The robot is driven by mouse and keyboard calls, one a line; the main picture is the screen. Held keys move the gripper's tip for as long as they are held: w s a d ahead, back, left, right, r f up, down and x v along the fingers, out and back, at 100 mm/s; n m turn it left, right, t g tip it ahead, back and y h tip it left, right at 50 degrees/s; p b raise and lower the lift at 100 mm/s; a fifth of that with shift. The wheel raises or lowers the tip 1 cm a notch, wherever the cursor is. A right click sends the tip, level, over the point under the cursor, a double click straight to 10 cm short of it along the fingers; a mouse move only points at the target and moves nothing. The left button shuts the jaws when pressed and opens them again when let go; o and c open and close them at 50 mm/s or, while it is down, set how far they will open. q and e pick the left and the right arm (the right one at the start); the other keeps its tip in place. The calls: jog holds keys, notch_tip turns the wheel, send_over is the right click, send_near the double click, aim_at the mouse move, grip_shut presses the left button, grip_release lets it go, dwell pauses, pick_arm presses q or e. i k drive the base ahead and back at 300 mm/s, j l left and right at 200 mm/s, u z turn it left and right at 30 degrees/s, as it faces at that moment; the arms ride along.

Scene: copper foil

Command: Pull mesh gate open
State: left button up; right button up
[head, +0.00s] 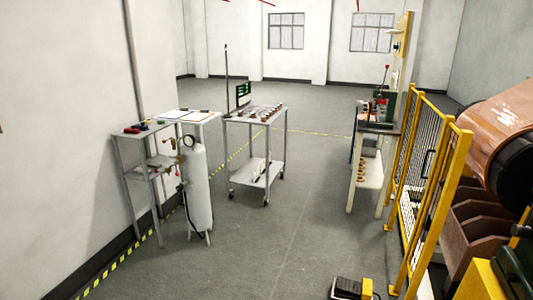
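The mesh gate (437,208) stands at the right, with yellow posts and rails and thin dark mesh. I see it at a steep angle from one end. A dark upright handle (427,163) shows on it about mid-height. I cannot tell from this view whether the gate is latched or where its hinges are. A yellow-framed mesh panel (392,188) runs along its far side. Neither of my grippers is in the head view.
A large copper-coloured roll (500,140) and brown bins (473,232) stand right of the gate. A black-and-yellow foot pedal (350,289) lies on the floor. A white cylinder (197,190), a wheeled cart (257,180) and a workbench (368,185) stand farther off. The middle floor is clear.

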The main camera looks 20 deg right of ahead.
aim_at(422, 98)
jog(key=i+l+z, duration=0.4)
jog(key=i+z, duration=0.4)
jog(key=i+l+z, duration=0.1)
jog(key=i+z, duration=0.3)
jog(key=i+j+z, duration=0.1)
jog(key=i+z, duration=0.3)
